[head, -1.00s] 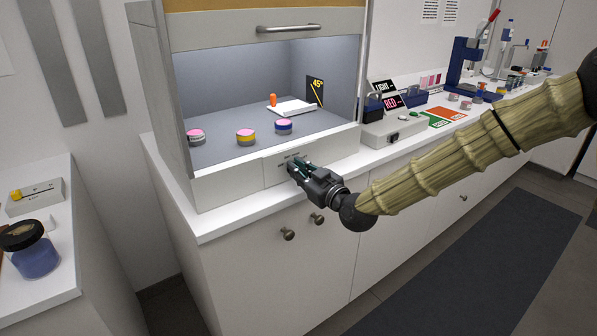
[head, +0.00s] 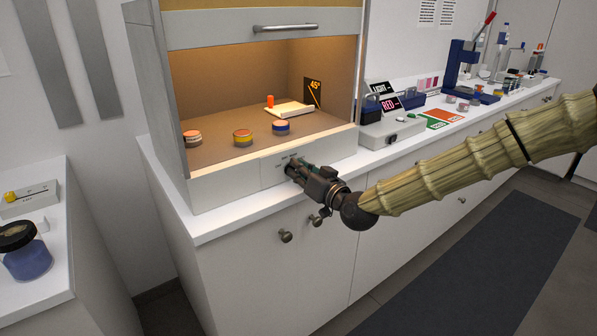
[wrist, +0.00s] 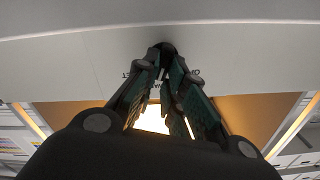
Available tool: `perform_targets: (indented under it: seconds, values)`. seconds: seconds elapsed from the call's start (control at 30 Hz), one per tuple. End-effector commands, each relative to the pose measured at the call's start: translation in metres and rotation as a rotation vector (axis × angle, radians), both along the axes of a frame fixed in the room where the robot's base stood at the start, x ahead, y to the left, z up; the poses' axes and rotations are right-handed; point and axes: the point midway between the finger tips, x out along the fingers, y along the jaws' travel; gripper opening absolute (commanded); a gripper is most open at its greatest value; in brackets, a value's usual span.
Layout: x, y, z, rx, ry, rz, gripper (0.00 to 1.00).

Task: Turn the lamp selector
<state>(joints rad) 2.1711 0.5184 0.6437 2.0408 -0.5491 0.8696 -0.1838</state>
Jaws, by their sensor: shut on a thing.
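The lamp selector is a small dark knob on the white front panel (head: 232,184) of the viewing booth (head: 262,83). My gripper (head: 293,168) is shut on it, and the fingers hide most of it in the head view. In the wrist view my gripper's fingers (wrist: 167,62) close together around the dark selector (wrist: 167,46), with small printed letters beside it, partly covered. The exact angle of the selector cannot be told. The booth's inside is lit in warm orange light.
Cabinet knobs (head: 286,236) are below my gripper. A grey box (head: 391,131) sits right on the counter.

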Motion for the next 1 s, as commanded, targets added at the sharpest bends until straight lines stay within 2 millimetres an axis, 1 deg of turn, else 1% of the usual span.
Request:
perform_targets:
  seconds: [0.4, 0.43, 0.53, 0.57, 0.87, 1.0]
  values:
    - [-0.0004, -0.0010, -0.0015, 0.006, 0.007, 0.000, 0.00]
    - [-0.0004, -0.0011, -0.0015, 0.006, 0.007, 0.000, 0.13]
    - [-0.0003, -0.0011, -0.0013, 0.006, 0.007, 0.000, 0.32]
    - [-0.0003, -0.0010, -0.0012, 0.005, 0.006, 0.000, 0.33]
    - [-0.0007, -0.0008, -0.0005, 0.006, 0.005, 0.000, 0.33]
    - [-0.0073, -0.0063, -0.0004, 0.006, 0.005, 0.000, 0.33]
